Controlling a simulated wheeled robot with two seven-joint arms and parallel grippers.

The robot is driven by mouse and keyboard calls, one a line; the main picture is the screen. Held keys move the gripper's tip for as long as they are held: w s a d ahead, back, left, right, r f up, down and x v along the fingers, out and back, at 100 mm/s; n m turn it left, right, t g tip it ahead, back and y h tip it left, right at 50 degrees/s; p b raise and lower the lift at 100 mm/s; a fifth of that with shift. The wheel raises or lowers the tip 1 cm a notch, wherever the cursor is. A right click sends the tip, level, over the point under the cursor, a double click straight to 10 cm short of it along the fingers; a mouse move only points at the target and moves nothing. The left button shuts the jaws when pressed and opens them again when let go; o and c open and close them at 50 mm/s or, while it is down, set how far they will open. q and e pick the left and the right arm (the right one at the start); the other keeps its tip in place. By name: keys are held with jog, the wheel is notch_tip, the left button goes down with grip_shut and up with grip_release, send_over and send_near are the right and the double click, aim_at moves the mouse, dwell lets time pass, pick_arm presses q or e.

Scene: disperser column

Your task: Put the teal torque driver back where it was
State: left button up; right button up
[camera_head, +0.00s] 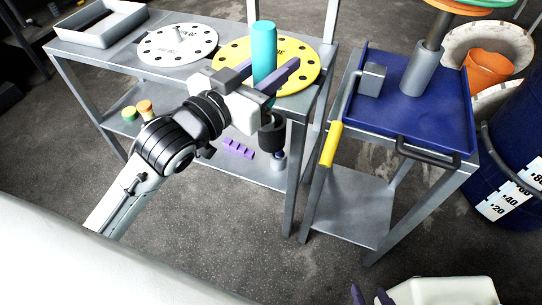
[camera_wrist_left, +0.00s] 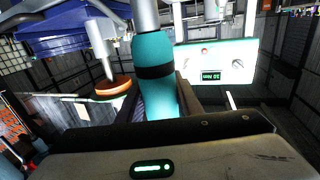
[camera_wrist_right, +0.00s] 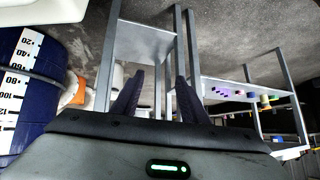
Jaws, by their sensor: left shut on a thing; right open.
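The teal torque driver (camera_head: 264,48) is upright in my left gripper (camera_head: 276,80), with its teal handle above the fingers and its dark collar and metal shaft below. It is held near the front of the yellow disc (camera_head: 300,48); I cannot tell whether it touches anything below. In the left wrist view the teal driver (camera_wrist_left: 157,92) lies between the fingers. My right gripper (camera_head: 370,295) is open and empty at the bottom of the head view; its two apart fingers (camera_wrist_right: 155,95) show in the right wrist view.
A white holed disc (camera_head: 177,45) and a grey tray (camera_head: 97,22) are on the left bench. Its lower shelf has purple blocks (camera_head: 238,149) and small capped jars (camera_head: 137,110). A blue-topped cart (camera_head: 400,125) with a yellow-handled lever (camera_head: 331,145) stands right, beside a blue drum (camera_head: 510,150).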

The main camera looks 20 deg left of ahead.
pick_arm(q)
jog(key=shift+m+g+h, duration=0.3)
jog(key=shift+m+h, duration=0.3)
jog(key=shift+h, duration=0.3)
jog(key=w+f+b, duration=0.1)
jog(key=f+b, duration=0.2)
jog(key=w+f+b, duration=0.2)
jog(key=f+b, duration=0.1)
jog(key=w+f+b, duration=0.1)
jog(key=f+b, duration=0.2)
jog(key=shift+w+f, duration=0.3)
jog(key=shift+f, duration=0.05)
pick_arm(e)
notch_tip(320, 180, down, 6)
jog(key=w+a, duration=0.1)
jog(key=shift+t, duration=0.3)
pick_arm(q)
jog(key=o, duration=0.9)
jog(key=shift+f, duration=0.2)
jog(key=shift+o, duration=1.4)
pick_arm(e)
jog(key=shift+s+f, duration=0.15)
